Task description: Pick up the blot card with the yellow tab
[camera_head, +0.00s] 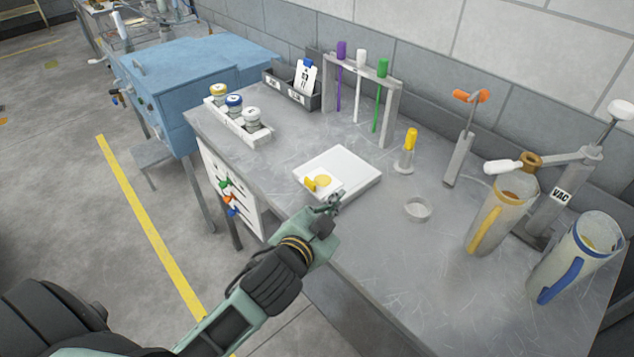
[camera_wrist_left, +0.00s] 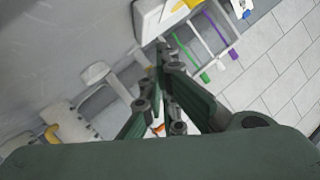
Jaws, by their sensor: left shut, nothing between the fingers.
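The blot card with the yellow tab (camera_head: 310,184) lies in the white tray (camera_head: 358,187), near the tray's left front side. A round yellow blot shows beside the tab. My left gripper (camera_head: 333,201) is shut and empty, by the tray's front edge, just right of and in front of the card. In the left wrist view my left gripper's fingers (camera_wrist_left: 163,50) are close together. The tray's corner (camera_wrist_left: 150,22) and some yellow of the card (camera_wrist_left: 186,5) show at the top there. My right gripper is not in view.
A dark bin (camera_head: 283,87) holds a card with a blue tab (camera_head: 307,64). A jar rack (camera_head: 246,128) stands left, and a rack of coloured dipsticks (camera_head: 393,110) behind the tray. A clear dish (camera_head: 417,209) and jugs (camera_head: 492,220) stand right. The front right tabletop is bare.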

